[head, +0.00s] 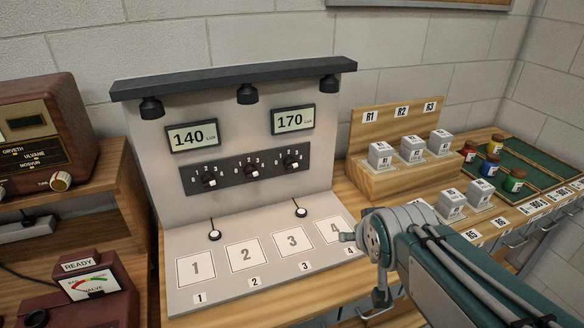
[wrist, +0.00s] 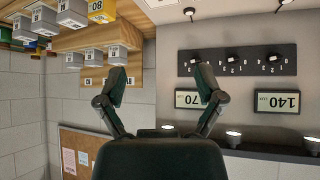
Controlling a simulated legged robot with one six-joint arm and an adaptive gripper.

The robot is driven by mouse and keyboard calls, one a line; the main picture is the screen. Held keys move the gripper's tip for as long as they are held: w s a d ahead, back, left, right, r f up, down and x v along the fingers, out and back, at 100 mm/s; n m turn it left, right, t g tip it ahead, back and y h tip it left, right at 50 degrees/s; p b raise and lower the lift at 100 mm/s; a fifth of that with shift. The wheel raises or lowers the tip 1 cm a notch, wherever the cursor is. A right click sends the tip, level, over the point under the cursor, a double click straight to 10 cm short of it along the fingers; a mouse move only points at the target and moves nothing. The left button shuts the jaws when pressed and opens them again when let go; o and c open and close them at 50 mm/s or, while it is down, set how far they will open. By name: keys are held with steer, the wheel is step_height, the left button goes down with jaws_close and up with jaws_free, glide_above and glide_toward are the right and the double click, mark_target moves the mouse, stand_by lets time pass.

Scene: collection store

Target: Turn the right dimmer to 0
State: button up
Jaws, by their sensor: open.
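The right dimmer (head: 291,162) is a dark knob with a white mark on the black panel, beside two similar dimmers, the middle one (head: 252,171) and the left one (head: 209,180). Small numbers surround each knob; I cannot read the right dimmer's exact setting. In the upside-down wrist view the right dimmer (wrist: 195,62) is at the panel's left end. My gripper (head: 362,262) is in front of the board, low and to the right of the dimmers, apart from them. In the wrist view its fingers (wrist: 162,82) are spread with nothing between them.
Displays above the panel read 140 lux (head: 193,136) and 170 lux (head: 293,120). Lamps hang from the dark top bar (head: 235,80). Numbered squares mark the base (head: 222,284). A wooden stand (head: 390,183) with grey blocks is close on the right; a brown radio (head: 42,135) is left.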

steer(key=w+a+f+n+t+y, duration=0.15)
steer(key=w+t, duration=0.35)
steer(key=w, duration=1.2)
steer(key=n+t+y, duration=0.1)
steer(key=t+y, duration=0.2)
steer(key=y, duration=0.3)
glide_toward(293, 168)
steer(key=shift+h, duration=0.25)
steer(key=x, duration=1.1)
steer(key=shift+s, duration=0.1)
steer(key=c, duration=1.1)
